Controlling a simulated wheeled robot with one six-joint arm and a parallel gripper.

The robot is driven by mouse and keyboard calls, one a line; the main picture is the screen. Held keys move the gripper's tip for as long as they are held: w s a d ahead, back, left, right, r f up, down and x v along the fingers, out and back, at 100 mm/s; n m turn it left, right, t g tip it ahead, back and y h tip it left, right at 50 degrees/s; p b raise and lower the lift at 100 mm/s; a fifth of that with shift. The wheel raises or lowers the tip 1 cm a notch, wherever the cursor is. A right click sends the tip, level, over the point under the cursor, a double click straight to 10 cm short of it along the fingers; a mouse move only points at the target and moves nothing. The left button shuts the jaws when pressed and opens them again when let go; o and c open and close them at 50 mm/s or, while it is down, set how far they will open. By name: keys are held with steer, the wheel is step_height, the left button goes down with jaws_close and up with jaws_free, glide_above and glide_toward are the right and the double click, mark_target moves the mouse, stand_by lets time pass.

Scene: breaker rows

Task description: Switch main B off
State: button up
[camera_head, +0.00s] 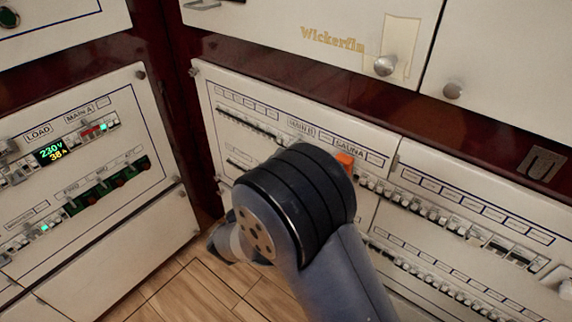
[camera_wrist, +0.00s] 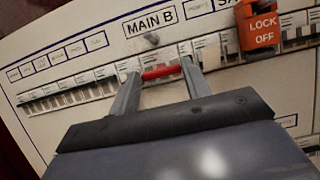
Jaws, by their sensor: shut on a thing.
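The MAIN B label (camera_wrist: 150,20) is on a white breaker panel, and in the head view it (camera_head: 301,128) sits just above my arm. Below it in the wrist view is main B's wide red toggle bar (camera_wrist: 163,72). My gripper (camera_wrist: 160,69) is shut on this bar, one grey finger at each end. Whether the toggle is up or down is not clear. In the head view my arm hides the gripper and the toggle.
An orange LOCK OFF tag (camera_wrist: 263,30) sits on the breaker to the right, near the SAUNA label (camera_head: 349,146). A row of small white breakers (camera_wrist: 70,95) runs to the left. Another panel with a MAIN A label (camera_head: 80,115) and a lit display (camera_head: 50,153) stands at the left.

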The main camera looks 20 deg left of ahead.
steer(key=f+t+h+b, duration=0.1)
steer(key=b, duration=0.2)
steer(key=f+t+b, duration=0.1)
steer(key=t+b, duration=0.1)
steer(key=b, duration=0.1)
steer(key=shift+w+d+f+h, duration=0.1)
steer(key=shift+w+h, duration=0.25)
steer(key=shift+h, duration=0.05)
steer(key=shift+t, duration=0.3)
steer(key=o, duration=1)
steer(key=shift+b, duration=0.35)
